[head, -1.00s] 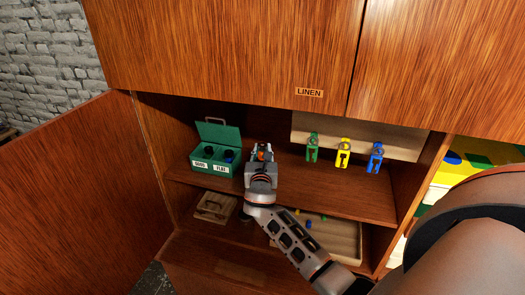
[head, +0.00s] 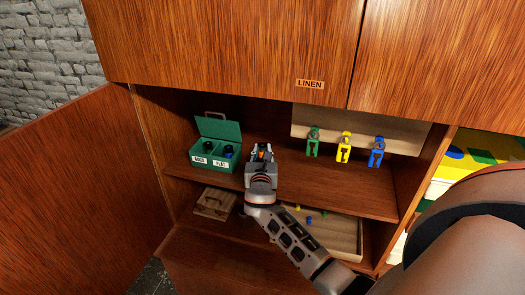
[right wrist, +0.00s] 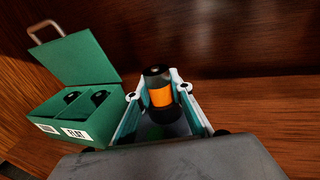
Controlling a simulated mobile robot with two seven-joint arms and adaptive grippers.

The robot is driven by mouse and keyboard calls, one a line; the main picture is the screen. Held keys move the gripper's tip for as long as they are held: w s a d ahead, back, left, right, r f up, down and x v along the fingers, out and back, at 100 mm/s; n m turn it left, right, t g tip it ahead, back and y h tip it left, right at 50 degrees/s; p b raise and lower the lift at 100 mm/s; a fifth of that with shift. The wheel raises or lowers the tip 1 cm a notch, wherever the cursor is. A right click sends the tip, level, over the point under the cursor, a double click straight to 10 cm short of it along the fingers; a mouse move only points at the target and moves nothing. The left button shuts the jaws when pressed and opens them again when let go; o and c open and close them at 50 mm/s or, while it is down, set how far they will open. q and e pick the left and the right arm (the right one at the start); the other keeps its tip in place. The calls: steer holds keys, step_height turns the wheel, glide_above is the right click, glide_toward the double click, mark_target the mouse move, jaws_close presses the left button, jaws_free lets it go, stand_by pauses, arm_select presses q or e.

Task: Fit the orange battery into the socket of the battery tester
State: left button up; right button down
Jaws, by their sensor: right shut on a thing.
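The orange battery (right wrist: 160,94) has black ends and stands roughly upright between the fingers of my right gripper (right wrist: 158,103) in the right wrist view. The gripper is shut on it. In the head view the right gripper (head: 262,153) is over the shelf, right of the green box, and a bit of the battery's orange shows between its fingers. I cannot make out the battery tester or its socket for certain. The gripper hides the shelf under the battery. My left gripper is not in view.
An open green box (head: 213,155) with a raised lid, two labels and dark round items inside stands to the left. Green (head: 312,145), yellow (head: 344,150) and blue (head: 377,153) clamps are at the right. A cabinet door (head: 75,190) stands open at the left.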

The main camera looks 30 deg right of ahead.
steer(key=shift+f, duration=0.3)
steer(key=c, duration=1.7)
jaws_free()
steer(key=shift+s+f, duration=0.1)
steer(key=shift+f, duration=0.05)
steer(key=shift+s+a, duration=0.3)
steer(key=shift+s, duration=0.15)
steer(key=v, duration=1.1)
steer(key=shift+w+a+r, duration=0.1)
steer(key=shift+r, duration=0.2)
